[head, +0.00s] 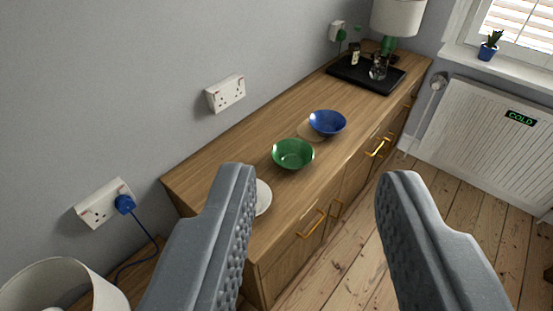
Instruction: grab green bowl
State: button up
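A green bowl (293,154) sits upright on top of a wooden sideboard (205,172), near the middle of its length. It is empty as far as I can see. My gripper (312,187) is open, with its two grey fingers wide apart in the foreground. Nothing is between the fingertips except the view of the sideboard and floor beyond. The bowl lies beyond the fingertips, clear of both and closer to the left finger's side in the picture.
A blue bowl (327,122) stands just behind the green one on a round tan mat. A white plate (262,197), partly hidden by my left finger, lies in front. A black tray (365,75) and lamp (398,18) are at the far end.

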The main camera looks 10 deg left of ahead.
aim_at(292, 154)
jog(key=u, duration=0.3)
jog(key=i, duration=0.95)
jog(key=z, duration=0.35)
